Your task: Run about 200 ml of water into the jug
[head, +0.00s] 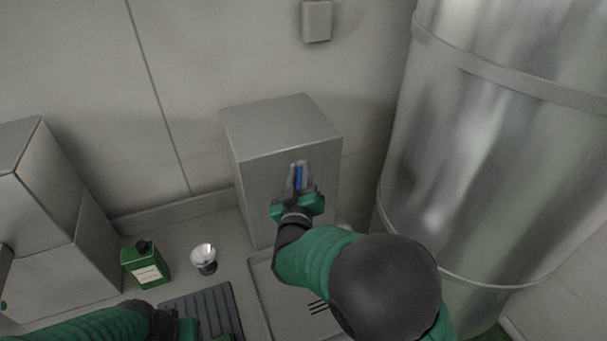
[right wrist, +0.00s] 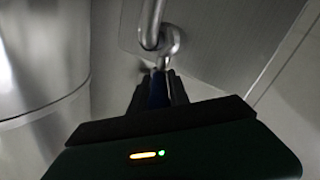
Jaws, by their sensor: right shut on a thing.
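A grey metal box (head: 285,130) stands against the wall. My right gripper (head: 300,177) is at its front face, shut on a narrow blue lever, which shows as a blue strip between the fingers. In the right wrist view the fingers (right wrist: 158,90) close on this dark blue lever just below a shiny metal tap pipe (right wrist: 151,25). My left gripper (head: 205,333) is at the bottom edge, mostly cut off, and its fingers cannot be made out. I cannot make out a jug; my right arm covers the area below the tap. No water shows.
A pale basin (head: 262,290) with drain slots lies below the box. A dark ribbed mat (head: 215,300), a small metal cup or funnel (head: 204,256) and a green canister (head: 146,265) are to the left. A large steel tank (head: 490,150) stands close on the right.

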